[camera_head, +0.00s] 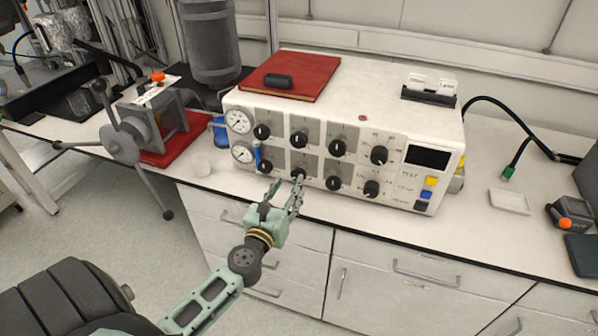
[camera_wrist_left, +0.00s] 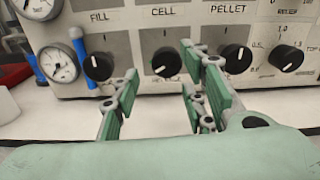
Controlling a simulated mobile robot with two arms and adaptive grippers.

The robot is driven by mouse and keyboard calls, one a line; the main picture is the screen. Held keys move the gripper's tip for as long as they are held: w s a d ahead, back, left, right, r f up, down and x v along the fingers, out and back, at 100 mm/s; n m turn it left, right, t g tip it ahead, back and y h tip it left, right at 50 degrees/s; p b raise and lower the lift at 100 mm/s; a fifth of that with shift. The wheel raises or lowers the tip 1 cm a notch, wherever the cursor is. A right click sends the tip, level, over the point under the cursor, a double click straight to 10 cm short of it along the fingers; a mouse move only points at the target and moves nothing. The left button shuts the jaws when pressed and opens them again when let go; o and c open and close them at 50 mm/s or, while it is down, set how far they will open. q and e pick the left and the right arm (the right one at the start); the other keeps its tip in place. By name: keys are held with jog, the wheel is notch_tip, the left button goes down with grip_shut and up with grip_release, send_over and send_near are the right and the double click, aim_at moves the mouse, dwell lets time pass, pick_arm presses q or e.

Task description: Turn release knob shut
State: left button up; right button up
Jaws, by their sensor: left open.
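The white pressure console (camera_head: 390,125) stands on the bench with two rows of black knobs on its front. The release knob (camera_head: 298,174) is the second from the left in the bottom row. In the left wrist view the release knob (camera_wrist_left: 165,62) has its white mark tilted, and the label under it is partly readable. My left gripper (camera_head: 286,187) is in front of this knob, fingers toward the panel. In the left wrist view the gripper (camera_wrist_left: 160,85) is open, with the knob showing between its spread fingers. I cannot tell whether they touch it. My right gripper is not in view.
Neighbouring knobs (camera_head: 333,183) sit close on both sides. A blue lever (camera_head: 257,157) and gauges (camera_head: 242,153) are at the panel's left. A vise-like press with a handwheel (camera_head: 120,145) stands further left. A white dish (camera_head: 509,201) lies right of the console.

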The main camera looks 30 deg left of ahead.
aim_at(294, 177)
pick_arm(q)
jog(key=x, duration=0.7)
jog(key=shift+w, duration=0.25)
jog(key=shift+d, duration=0.1)
grip_shut()
